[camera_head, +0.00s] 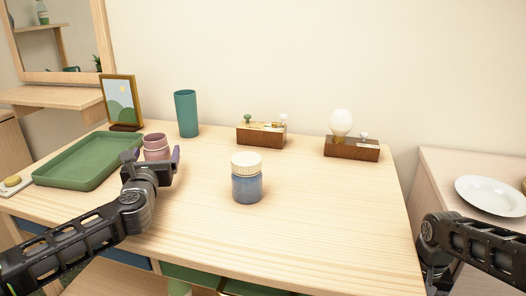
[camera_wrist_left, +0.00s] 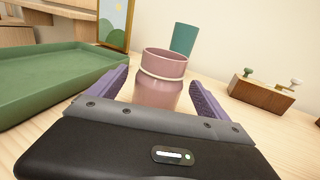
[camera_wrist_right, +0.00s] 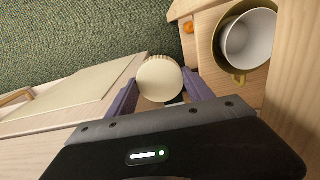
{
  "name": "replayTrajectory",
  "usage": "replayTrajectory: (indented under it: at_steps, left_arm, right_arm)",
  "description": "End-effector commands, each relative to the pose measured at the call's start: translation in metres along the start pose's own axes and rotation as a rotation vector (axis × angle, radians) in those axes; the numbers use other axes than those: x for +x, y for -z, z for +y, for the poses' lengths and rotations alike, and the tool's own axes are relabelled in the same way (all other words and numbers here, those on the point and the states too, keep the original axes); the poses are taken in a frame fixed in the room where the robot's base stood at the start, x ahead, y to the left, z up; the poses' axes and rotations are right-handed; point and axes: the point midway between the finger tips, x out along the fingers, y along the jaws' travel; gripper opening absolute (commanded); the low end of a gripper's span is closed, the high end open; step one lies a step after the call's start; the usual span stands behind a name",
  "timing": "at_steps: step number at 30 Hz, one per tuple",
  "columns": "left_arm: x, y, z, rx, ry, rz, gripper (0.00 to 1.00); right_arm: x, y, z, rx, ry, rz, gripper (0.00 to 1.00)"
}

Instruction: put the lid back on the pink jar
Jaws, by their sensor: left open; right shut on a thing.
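The pink jar (camera_head: 156,141) stands lidless on the table, toward the left. In the left wrist view the pink jar (camera_wrist_left: 160,80) shows its open mouth and a pale ring below the neck. My left gripper (camera_head: 152,158) is open, its purple fingers on either side of the jar, apparently apart from it. My right gripper (camera_wrist_right: 160,80) is shut on a round cream lid (camera_wrist_right: 160,78) with a ridged edge, held off the tabletop over the floor side. In the head view the right arm is low at the right; its fingers and the lid are hidden there.
A blue jar (camera_head: 246,188) with a cream lid stands mid-table. A green tray (camera_head: 50,180), picture frame (camera_head: 121,101), teal cup (camera_head: 186,114) and two wooden-based items (camera_head: 262,138) (camera_head: 352,149) surround it. A plate (camera_head: 490,194) is on the right-hand surface. The front-right tabletop is clear.

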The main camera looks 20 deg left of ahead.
Motion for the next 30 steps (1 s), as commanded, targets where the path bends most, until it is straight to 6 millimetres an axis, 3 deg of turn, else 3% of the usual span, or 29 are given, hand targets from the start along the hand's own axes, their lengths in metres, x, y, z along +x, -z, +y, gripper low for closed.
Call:
replayTrajectory:
  at_steps: [20, 30]
  left_arm:
    - [0.0040, -0.0002, 0.0002, 0.000, -0.001, 0.000, 0.88]
    - [0.0040, -0.0002, 0.0001, 0.001, -0.001, 0.000, 0.60]
  right_arm:
    - [0.0003, 0.0000, 0.0000, 0.000, 0.000, 0.000, 0.17]
    - [0.0004, 0.0000, 0.0000, 0.000, 0.000, 0.000, 0.17]
